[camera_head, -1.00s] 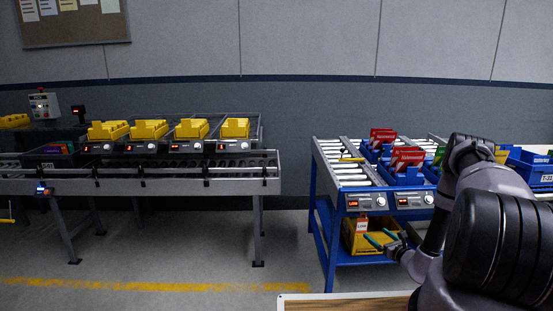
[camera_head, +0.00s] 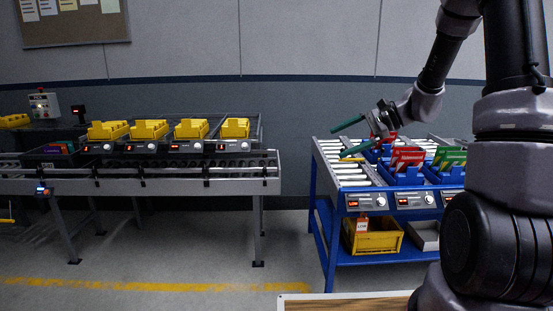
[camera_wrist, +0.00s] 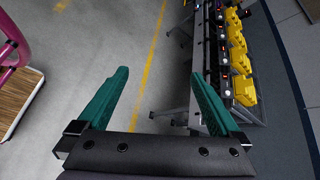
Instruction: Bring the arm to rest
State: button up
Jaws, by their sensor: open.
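My gripper (camera_head: 345,138) is raised at the end of my bent arm, in front of the wall and above the blue roller rack (camera_head: 322,200) in the head view. Its two green fingers point left and are spread apart. In the wrist view my gripper (camera_wrist: 158,85) is open, with only the floor and a yellow line between the fingers. It holds nothing. My arm covers the right side of the head view and hides part of the rack.
Blue bins (camera_head: 400,177) with red and green packets sit on the rack. A yellow crate (camera_head: 373,240) is on its lower shelf. At left, a conveyor (camera_head: 220,186) carries yellow bins (camera_head: 191,129). A wooden surface edge (camera_head: 345,304) lies at the bottom. Floor between conveyor and rack is free.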

jog(key=s+d+r+n+t+h, duration=0.2)
jog(key=s+r+n+h, duration=0.2)
jog(key=s+r, duration=0.3)
jog(key=s+d+r+n+t+h, duration=0.2)
jog(key=s+r, duration=0.5)
jog(key=s, duration=0.8)
jog(key=d+n+h, duration=0.1)
jog(key=n+h, duration=0.1)
jog(key=h, duration=0.1)
jog(key=shift+s+t+h, duration=0.3)
jog(key=shift+s, duration=0.1)
jog(key=shift+d+r, duration=0.1)
